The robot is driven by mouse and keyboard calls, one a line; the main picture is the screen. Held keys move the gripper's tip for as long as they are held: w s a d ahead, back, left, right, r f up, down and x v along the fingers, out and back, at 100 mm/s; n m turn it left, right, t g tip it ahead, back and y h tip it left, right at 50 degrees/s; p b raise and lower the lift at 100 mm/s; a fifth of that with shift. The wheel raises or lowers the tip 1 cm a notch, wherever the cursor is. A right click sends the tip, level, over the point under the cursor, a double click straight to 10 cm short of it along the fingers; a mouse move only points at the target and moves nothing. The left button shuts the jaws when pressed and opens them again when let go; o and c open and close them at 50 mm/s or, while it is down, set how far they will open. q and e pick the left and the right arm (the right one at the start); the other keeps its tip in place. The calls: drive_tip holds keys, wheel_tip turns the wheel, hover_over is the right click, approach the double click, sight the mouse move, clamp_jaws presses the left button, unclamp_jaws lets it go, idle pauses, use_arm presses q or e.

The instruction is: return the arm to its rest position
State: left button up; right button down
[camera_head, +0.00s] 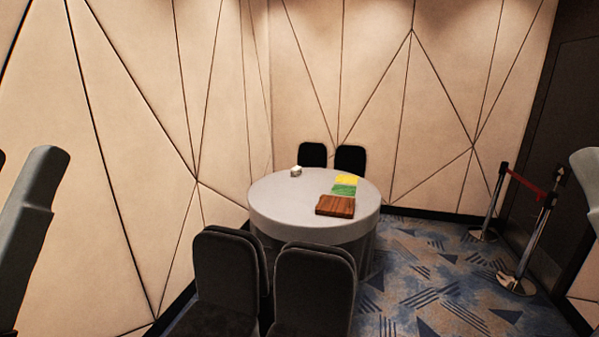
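My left arm (30,225) shows as a grey link at the left edge of the head view, and part of my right arm (586,180) shows at the right edge. Both grippers are outside the picture, so their state is hidden. Both arm parts are well apart from the round table (270,222) in the middle of the room.
On the table are a wooden board (335,206), a green item (343,190), a yellow item (347,180) and a small white object (296,171). Dark chairs (313,290) stand in front and behind. Barrier posts (528,245) stand right; patterned carpet there is partly clear.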

wheel_tip(320, 180, up, 20)
drive_tip(key=p, duration=1.6)
